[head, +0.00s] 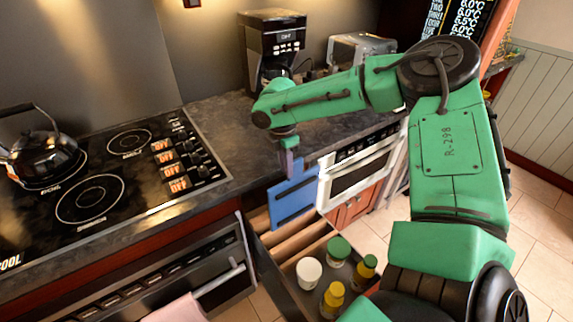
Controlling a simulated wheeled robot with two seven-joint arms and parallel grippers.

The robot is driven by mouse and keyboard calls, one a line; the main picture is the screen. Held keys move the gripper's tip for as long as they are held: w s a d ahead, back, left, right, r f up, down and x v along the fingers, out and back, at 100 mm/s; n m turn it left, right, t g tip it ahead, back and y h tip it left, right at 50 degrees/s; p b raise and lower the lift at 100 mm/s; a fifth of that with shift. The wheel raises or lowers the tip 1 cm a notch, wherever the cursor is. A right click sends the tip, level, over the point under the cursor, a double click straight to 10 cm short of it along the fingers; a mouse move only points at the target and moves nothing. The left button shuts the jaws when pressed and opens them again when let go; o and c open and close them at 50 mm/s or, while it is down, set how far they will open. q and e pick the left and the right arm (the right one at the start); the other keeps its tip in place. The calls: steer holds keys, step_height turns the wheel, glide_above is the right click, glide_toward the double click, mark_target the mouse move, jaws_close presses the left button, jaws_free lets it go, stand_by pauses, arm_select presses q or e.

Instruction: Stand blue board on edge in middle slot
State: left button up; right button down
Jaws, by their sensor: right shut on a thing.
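The blue board (288,205) is held upright by my right gripper (291,168), which is shut on its top part. The board hangs above the back of the open drawer (262,259), with its lower edge close to the slots there. The slots (300,240) are formed by light wooden dividers at the drawer's back end. I cannot tell whether the board's lower edge is inside a slot or just above it. My left gripper is not in view.
The drawer's front part holds a white cup (309,272), a green-lidded jar (339,248) and yellow bottles (333,297). A cooktop with a black kettle (42,155) is at left. A coffee maker (272,48) stands behind. A white-fronted oven (360,167) is right of the board.

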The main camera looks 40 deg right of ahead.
mark_target(286, 182)
steer(key=shift+f+b, duration=0.35)
steer(key=shift+f, duration=0.4)
steer(key=shift+f+b, duration=0.5)
steer(key=shift+f, duration=0.4)
steer(key=shift+a+f, duration=0.1)
steer(key=shift+f, duration=0.4)
steer(key=shift+f+b, duration=0.1)
steer(key=shift+b, duration=0.25)
steer(key=shift+f+b, duration=0.85)
steer(key=shift+f, duration=0.65)
